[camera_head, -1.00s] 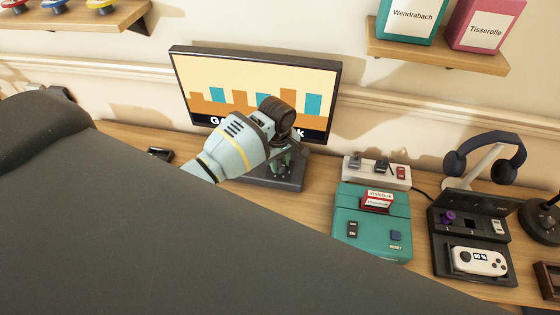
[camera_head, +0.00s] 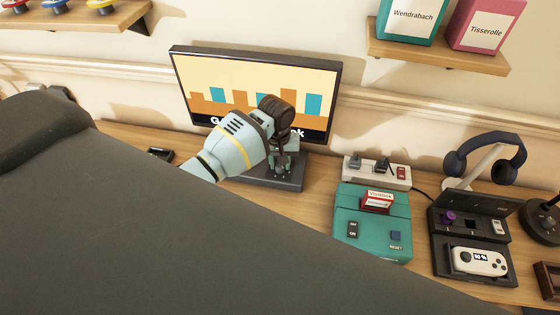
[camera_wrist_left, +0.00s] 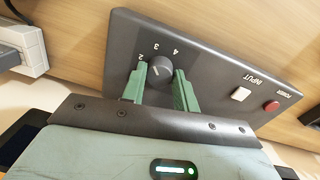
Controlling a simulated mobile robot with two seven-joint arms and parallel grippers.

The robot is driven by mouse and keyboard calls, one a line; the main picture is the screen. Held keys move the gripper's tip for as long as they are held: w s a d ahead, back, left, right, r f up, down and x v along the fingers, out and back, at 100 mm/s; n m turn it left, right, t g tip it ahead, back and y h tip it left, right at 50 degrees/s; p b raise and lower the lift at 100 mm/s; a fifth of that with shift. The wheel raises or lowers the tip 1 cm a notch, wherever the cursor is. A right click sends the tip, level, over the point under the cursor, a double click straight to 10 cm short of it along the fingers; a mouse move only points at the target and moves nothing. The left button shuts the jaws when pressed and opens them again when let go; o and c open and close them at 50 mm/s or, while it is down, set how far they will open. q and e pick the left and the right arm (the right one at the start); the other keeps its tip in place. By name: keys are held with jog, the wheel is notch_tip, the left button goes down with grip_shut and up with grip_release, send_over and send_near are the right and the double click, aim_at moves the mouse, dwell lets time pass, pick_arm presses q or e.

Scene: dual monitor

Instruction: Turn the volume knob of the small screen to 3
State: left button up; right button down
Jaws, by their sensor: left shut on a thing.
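The small screen (camera_head: 258,78) stands against the wall and shows a game picture. Its dark base (camera_head: 286,181) is partly hidden behind my left gripper (camera_head: 290,150). In the left wrist view, the grey volume knob (camera_wrist_left: 160,67) sits on the dark control panel (camera_wrist_left: 215,88), with printed numbers 2, 3 and 4 around its far side. My left gripper (camera_wrist_left: 164,78) has a green finger on each side of the knob and is shut on it. A pale mark shows on the knob, but I cannot tell exactly which number it points to. My right gripper is not in view.
The panel also carries a white input button (camera_wrist_left: 240,93) and a red power button (camera_wrist_left: 271,106). A teal console (camera_head: 372,222), a white power strip (camera_head: 377,170) and a dark controller dock (camera_head: 470,262) stand to the right. Headphones (camera_head: 485,150) hang behind.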

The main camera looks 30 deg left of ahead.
aim_at(278, 164)
pick_arm(q)
jog(key=shift+m, duration=1)
jog(key=o, duration=1)
jog(key=shift+c, duration=0.2)
jog(key=shift+r, duration=0.1)
jog(key=r, duration=0.7)
jog(key=shift+a+r, duration=0.2)
jog(key=shift+r, duration=0.15)
jog(key=shift+f, duration=0.1)
